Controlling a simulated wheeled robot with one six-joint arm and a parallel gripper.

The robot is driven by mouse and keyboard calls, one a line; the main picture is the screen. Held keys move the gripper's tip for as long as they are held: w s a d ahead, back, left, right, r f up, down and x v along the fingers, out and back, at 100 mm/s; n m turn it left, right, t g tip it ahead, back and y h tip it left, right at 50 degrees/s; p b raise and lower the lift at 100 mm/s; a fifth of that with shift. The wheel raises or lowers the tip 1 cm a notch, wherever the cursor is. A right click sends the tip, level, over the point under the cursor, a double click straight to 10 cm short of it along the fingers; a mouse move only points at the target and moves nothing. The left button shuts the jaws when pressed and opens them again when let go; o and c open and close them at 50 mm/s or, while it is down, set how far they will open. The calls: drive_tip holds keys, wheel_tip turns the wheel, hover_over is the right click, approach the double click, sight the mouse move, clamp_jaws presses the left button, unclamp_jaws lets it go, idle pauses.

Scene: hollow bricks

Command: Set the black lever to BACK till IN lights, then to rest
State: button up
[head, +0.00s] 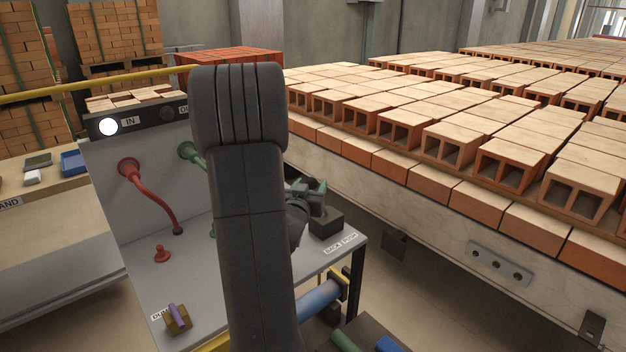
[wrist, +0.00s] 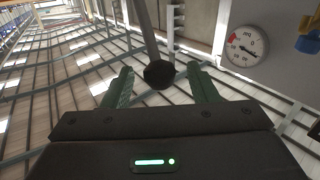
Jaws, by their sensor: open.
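In the wrist view, the black lever shows as a grey rod with a round black knob (wrist: 158,74). My gripper (wrist: 161,88) is open, its two green fingers on either side of the knob with gaps showing. In the head view, my gripper (head: 314,196) is partly hidden behind my arm, just above a black block (head: 326,223) on the bench corner. I cannot make out the lever there. A label with BACK (head: 333,249) is at the bench edge beside the block; its second word is hard to read. The IN lamp (head: 108,127) is lit white.
A red hose (head: 160,200) and a partly hidden green one (head: 190,152) are on the grey panel. A purple-handled lever (head: 176,318) stands at the bench front. Rows of hollow bricks (head: 450,140) fill the right. A gauge (wrist: 246,45) shows in the wrist view.

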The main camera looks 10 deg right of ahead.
drive_tip(key=shift+x, duration=1.7)
